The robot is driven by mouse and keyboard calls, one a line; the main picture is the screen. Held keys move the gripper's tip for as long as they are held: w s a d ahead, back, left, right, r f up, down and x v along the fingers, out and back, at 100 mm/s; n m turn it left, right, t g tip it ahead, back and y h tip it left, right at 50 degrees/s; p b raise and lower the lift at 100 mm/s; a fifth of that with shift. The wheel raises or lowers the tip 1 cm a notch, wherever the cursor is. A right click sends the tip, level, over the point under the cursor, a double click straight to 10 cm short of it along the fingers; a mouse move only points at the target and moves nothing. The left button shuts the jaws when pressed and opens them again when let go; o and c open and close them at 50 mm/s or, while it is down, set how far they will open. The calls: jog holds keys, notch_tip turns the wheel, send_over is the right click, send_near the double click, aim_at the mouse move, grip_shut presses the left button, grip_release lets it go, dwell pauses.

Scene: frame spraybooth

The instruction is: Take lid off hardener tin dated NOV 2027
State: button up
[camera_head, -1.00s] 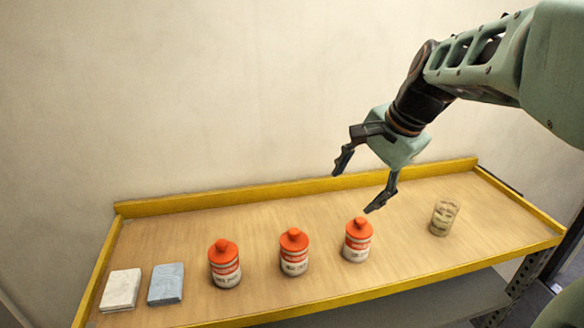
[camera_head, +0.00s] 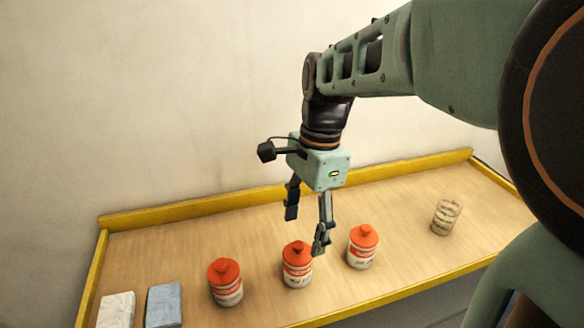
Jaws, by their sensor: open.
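Three white tins with red-orange knobbed lids stand upright in a row on the bench: a left tin (camera_head: 226,283), a middle tin (camera_head: 297,266) and a right tin (camera_head: 362,247). Each lid is on its tin. The printing on the labels is too small to read, so I cannot tell which is dated NOV 2027. My gripper (camera_head: 305,232) is open and empty, pointing down above and just behind the middle tin. Its right finger overlaps the right edge of the middle tin in the picture; I cannot tell whether they touch.
A white block-like pad (camera_head: 117,311) and a blue-grey one (camera_head: 164,305) lie at the left. The wooden bench (camera_head: 400,225) has a raised yellow edge. Bare bench lies between the right tin and the jar.

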aim_at(299, 244)
jog(key=f, duration=0.5)
jog(key=shift+a, duration=0.4)
jog(key=shift+c, duration=0.5)
jog(key=c, duration=0.7)
